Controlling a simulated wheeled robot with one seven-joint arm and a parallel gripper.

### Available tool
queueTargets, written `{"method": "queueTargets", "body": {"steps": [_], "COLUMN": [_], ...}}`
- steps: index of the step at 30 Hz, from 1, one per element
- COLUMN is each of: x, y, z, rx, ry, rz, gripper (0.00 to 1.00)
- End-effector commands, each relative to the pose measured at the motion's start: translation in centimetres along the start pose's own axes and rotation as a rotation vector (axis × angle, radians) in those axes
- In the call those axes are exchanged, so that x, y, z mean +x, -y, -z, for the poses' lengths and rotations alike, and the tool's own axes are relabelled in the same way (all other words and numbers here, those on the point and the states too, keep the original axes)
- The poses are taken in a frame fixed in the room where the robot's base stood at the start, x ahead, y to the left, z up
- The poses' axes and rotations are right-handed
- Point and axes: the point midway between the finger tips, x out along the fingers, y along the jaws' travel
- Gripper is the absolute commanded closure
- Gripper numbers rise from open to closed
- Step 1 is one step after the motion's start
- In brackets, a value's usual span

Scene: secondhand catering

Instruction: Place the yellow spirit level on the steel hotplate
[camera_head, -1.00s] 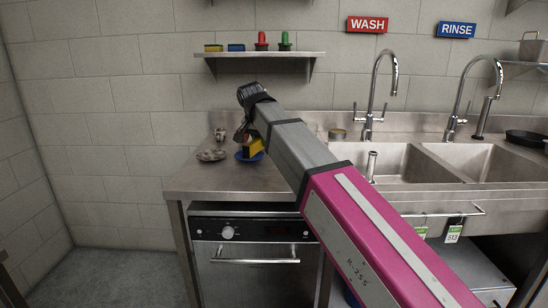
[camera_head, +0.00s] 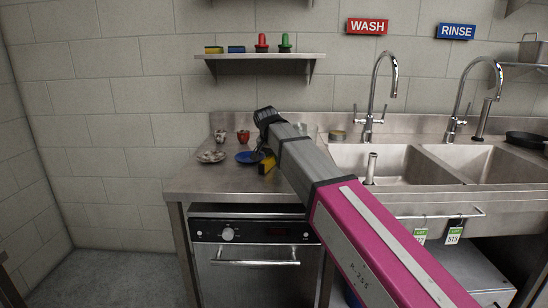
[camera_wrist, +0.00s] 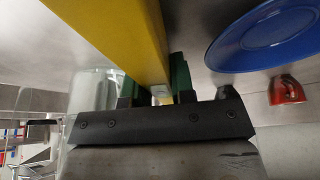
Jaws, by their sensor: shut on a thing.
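The yellow spirit level (camera_wrist: 125,38) is a long yellow bar in the wrist view, clamped between the green-padded fingers of my gripper (camera_wrist: 158,85). In the head view only a small yellow part of the level (camera_head: 267,163) shows, just right of the blue plate, beside my arm. My gripper is largely hidden behind my arm in the head view. I cannot make out a steel hotplate in either view; my arm covers part of the counter.
The blue plate (camera_head: 248,157), a red cup (camera_head: 243,135), another cup (camera_head: 220,135) and a patterned plate (camera_head: 210,156) stand on the steel counter (camera_head: 205,185). Sinks (camera_head: 390,160) with taps lie to the right. A clear glass vessel (camera_wrist: 92,88) shows in the wrist view. A shelf (camera_head: 260,55) hangs above.

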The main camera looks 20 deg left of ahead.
Motion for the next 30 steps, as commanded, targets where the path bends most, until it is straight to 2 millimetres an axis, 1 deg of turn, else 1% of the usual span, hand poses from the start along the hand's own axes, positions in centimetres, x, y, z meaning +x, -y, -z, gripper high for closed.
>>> {"method": "queueTargets", "body": {"steps": [8,9,10,11,22,26,30], "x": [0.3,0.3,0.3,0.3,0.2,-1.3,-3.7], "y": [0.0,0.0,0.0,0.0,0.0,0.0,-0.3], "z": [-0.1,-0.1,-0.1,-0.1,-0.1,-0.1,-0.2], "rx": [0.000,0.000,0.000,0.000,0.000,0.000,0.001], "ry": [0.000,0.000,0.000,0.000,0.000,-0.001,-0.001], "rz": [0.000,0.000,0.000,0.000,0.000,0.001,0.001], "gripper": [1.00,0.67,0.57,0.51,0.51,0.51,0.51]}}
